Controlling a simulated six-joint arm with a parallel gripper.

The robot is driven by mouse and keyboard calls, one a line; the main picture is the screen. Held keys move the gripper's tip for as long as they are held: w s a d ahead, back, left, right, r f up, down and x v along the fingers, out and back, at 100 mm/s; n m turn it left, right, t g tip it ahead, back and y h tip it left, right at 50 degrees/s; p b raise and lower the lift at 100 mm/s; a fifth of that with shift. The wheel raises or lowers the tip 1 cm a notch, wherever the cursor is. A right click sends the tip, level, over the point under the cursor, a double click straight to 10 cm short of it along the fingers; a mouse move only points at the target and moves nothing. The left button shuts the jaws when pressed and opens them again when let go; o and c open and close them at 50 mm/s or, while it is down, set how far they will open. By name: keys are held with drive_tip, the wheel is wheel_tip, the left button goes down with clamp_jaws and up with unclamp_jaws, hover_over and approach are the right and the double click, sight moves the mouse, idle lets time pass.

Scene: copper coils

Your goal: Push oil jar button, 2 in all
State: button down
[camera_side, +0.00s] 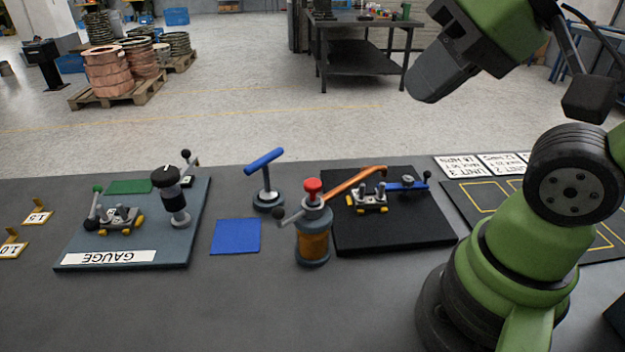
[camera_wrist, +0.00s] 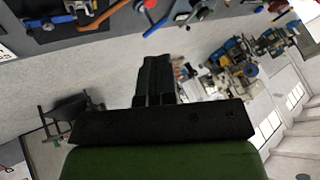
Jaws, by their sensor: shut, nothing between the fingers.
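The oil jar (camera_side: 313,240) stands upright on the table, with an amber body, a grey top and a red button (camera_side: 312,189) on it. The button appears raised. A grey side lever with a ball end sticks out to the jar's left. In the wrist view my gripper (camera_wrist: 154,65) shows as dark fingers closed together, holding nothing. It is apart from the jar; I cannot make out its fingertips in the side view. Small red parts show near the top edge of the wrist view, but I cannot tell which is the button.
A black board (camera_side: 395,236) with a copper rod and clamp lies right beside the jar. A blue T-handle (camera_side: 265,162) stands behind left, and a blue pad (camera_side: 236,236) lies left. The gauge board (camera_side: 135,250) is farther left. The table front is clear.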

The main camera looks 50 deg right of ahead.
drive_tip(key=m+g+y, duration=0.2)
drive_tip(key=m+y, duration=0.4)
drive_tip(key=m, duration=0.6)
hover_over(316, 184)
wheel_tip(316, 184, down, 5)
drive_tip(key=shift+r, duration=0.1)
drive_tip(key=shift+f, duration=4.4)
drive_tip(key=shift+f, duration=0.4)
